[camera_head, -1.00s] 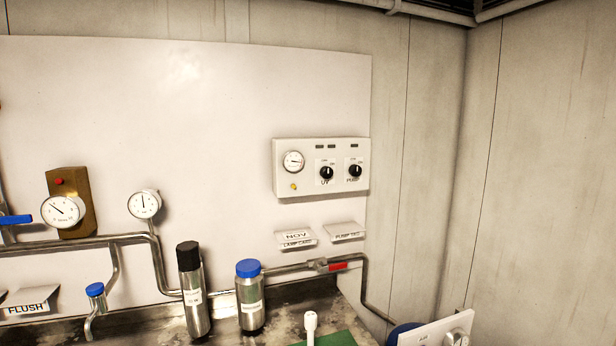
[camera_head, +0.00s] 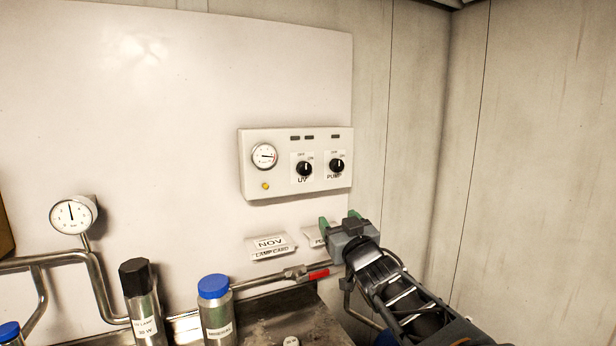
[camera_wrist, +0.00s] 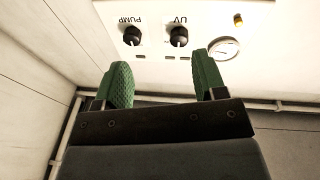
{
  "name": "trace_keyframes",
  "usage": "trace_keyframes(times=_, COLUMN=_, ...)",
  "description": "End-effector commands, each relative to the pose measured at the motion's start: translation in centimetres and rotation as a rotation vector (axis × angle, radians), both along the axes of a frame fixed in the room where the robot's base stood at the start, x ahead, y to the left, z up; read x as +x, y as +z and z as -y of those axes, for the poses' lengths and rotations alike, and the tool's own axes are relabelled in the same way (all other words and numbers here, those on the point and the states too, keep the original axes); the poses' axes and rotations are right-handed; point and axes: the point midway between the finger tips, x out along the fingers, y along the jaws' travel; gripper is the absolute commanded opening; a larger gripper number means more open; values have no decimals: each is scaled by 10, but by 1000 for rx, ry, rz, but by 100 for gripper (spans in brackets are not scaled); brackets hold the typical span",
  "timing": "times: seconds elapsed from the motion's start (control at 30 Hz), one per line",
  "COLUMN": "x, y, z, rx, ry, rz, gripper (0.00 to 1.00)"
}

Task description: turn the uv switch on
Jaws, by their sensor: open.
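The UV switch (camera_head: 304,169) is a black rotary knob on a white control box (camera_head: 247,165) on the wall panel. The pump knob (camera_head: 336,166) sits to its right. My gripper (camera_head: 340,223) is open and empty, below and a little right of the box, with green fingertips. In the wrist view the picture is upside down, and the UV knob (camera_wrist: 178,36) shows beyond and between the open fingers (camera_wrist: 163,80). The pump knob (camera_wrist: 132,36) is to its left there. Nothing touches either knob.
The box also carries a round gauge (camera_head: 264,156) and a yellow button (camera_head: 265,186). Below are a lamp card holder (camera_head: 270,246), a pipe with a red handle (camera_head: 318,275), a blue-capped bottle (camera_head: 215,308) and a black-capped bottle (camera_head: 141,300).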

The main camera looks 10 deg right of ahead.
Motion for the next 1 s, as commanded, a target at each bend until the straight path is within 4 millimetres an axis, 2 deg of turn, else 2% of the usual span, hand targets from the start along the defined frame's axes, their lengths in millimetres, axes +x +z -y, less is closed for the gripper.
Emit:
trace_keyframes(times=0.1, x=3, y=19, z=-5, rx=-14, ry=69, rz=110, gripper=65)
trace_keyframes(times=0.37, x=14, y=41, z=-15, rx=-27, ry=141, rz=202, gripper=65)
trace_keyframes(times=0.8, x=86, y=73, z=-32, rx=-28, ry=142, rz=203, gripper=65)
trace_keyframes(times=1.0, x=111, y=83, z=-38, rx=-27, ry=140, rz=202, gripper=65)
